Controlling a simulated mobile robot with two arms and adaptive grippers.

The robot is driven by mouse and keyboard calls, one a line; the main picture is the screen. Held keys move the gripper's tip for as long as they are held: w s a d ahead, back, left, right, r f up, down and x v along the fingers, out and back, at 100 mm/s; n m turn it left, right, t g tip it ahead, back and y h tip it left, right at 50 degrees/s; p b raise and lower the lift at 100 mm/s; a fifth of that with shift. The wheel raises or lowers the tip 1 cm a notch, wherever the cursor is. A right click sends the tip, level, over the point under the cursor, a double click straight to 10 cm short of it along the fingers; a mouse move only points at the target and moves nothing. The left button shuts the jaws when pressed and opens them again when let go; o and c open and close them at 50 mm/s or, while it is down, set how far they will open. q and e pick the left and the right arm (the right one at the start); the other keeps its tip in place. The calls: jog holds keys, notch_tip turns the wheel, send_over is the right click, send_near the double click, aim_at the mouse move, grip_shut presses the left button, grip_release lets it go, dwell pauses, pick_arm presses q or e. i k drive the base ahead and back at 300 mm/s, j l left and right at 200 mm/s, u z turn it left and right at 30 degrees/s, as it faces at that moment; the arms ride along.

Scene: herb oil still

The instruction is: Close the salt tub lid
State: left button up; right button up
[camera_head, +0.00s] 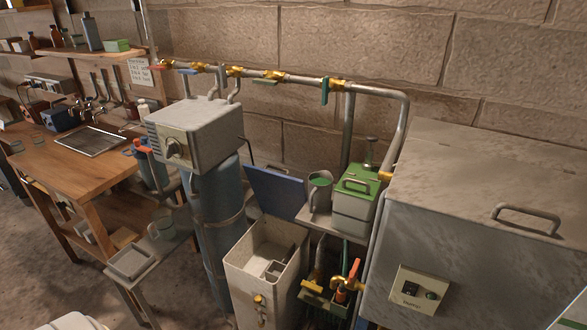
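The salt tub, which I take to be the tall beige bin (260,285), stands on the floor in the lower middle. Its top is open, and grey compartments or fittings show inside. A blue lid (277,192) stands raised and tilted at the tub's back edge. A small brass fitting (259,300) is on the tub's front. Neither of my grippers can be made out in this view.
A grey-white box with a green handled top (357,184) and a green-mouthed jug (320,190) stand on a shelf right of the lid. A blue cylinder (222,225) stands left of the tub. Brass valves (345,285) sit close to its right. A large metal chest (480,190) fills the right side.

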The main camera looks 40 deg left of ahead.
aim_at(279, 196)
jog(key=j+u, duration=0.1)
jog(key=u, duration=1.15)
jog(key=k+j, duration=0.05)
